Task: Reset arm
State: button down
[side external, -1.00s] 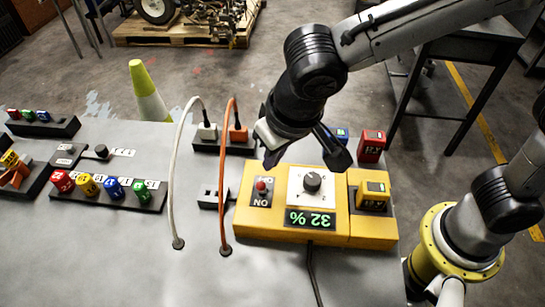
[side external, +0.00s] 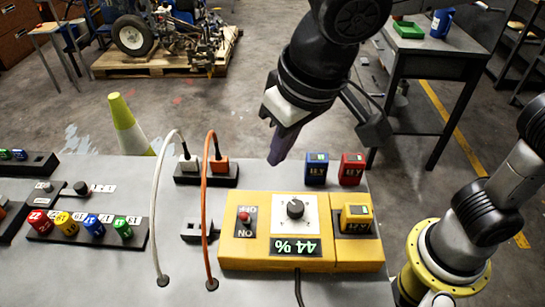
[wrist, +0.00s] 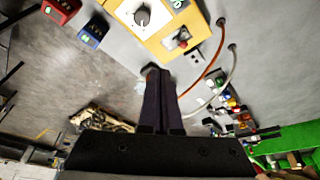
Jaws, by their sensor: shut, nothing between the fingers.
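My gripper (side external: 278,160) is shut and empty, held in the air above and behind the yellow control box (side external: 232,256). In the wrist view, the closed dark fingers (wrist: 155,75) point toward the box, apart from it. The box has a black dial (side external: 295,208) on a white plate, which also shows in the wrist view (wrist: 142,16). A red switch (side external: 244,216) is left of the dial. A yellow block (side external: 357,218) sits in the box's right section.
A blue block (side external: 316,168) and a red block (side external: 352,168) stand behind the box. White (side external: 154,215) and orange (side external: 205,200) cables arch up left of it. Coloured knobs (side external: 92,226) line a strip at the left. The front of the grey table (side external: 100,280) is clear.

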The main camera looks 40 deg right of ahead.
jog(key=shift+s+a+r, duration=0.1)
jog(key=shift+s+r, duration=0.2)
jog(key=shift+r, duration=0.2)
jog(key=d+r+m+t, duration=0.15)
jog(key=d+m, duration=0.35)
jog(key=d, duration=1.4)
jog(key=s+d+f+n, duration=0.5)
jog(key=s+f, duration=0.2)
jog(key=s, duration=0.2)
jog(key=shift+s+d+f, duration=0.15)
jog(key=shift+f, duration=0.15)
